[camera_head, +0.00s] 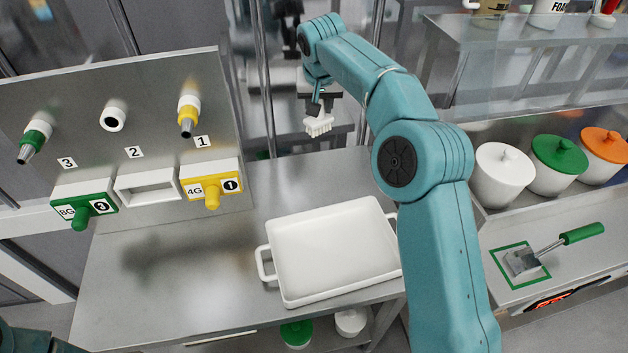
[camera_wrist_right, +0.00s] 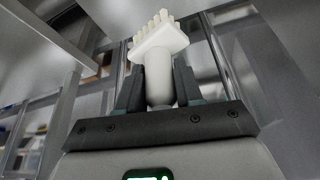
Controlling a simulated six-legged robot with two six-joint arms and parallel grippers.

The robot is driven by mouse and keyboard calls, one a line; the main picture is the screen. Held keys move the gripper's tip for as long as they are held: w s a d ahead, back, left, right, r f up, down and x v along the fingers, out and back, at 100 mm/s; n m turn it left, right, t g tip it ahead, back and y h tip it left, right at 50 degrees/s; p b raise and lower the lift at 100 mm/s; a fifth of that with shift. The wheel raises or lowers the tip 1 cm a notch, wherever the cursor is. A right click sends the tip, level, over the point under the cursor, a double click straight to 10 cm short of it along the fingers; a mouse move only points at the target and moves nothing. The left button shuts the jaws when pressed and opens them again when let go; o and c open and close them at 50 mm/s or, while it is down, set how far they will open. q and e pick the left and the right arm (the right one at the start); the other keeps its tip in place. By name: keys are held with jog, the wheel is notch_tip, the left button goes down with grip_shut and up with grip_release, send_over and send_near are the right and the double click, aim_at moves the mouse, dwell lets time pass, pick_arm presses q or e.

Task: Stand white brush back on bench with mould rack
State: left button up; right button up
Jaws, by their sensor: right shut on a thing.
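My right gripper (camera_head: 320,98) is shut on the white brush (camera_head: 319,125), beyond the far edge of the steel bench (camera_head: 150,290). In the right wrist view the brush handle (camera_wrist_right: 159,80) is between the two dark fingers (camera_wrist_right: 158,92), with the bristled head beyond the fingertips. In the head view the bristles point down. The upright steel panel (camera_head: 80,110) on the bench carries green, white and yellow nozzles and a numbered row of holders; it may be the mould rack. My left gripper is out of view.
A white tray (camera_head: 330,297) with handles sits on the bench near my right arm. White, green and orange lidded pots (camera_head: 505,175) and a green-handled scraper (camera_head: 580,233) are on the right-hand counter. Bare bench lies between panel and tray. Metal posts stand behind.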

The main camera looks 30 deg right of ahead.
jog(key=shift+d+f, duration=0.15)
jog(key=shift+f, duration=0.05)
jog(key=f, duration=1.9)
jog(key=shift+s+d+f, duration=0.15)
jog(key=shift+s+f, duration=0.1)
jog(key=shift+f, duration=0.15)
jog(key=shift+w+f, duration=0.1)
jog(key=shift+f, duration=0.1)
jog(key=o, duration=1.1)
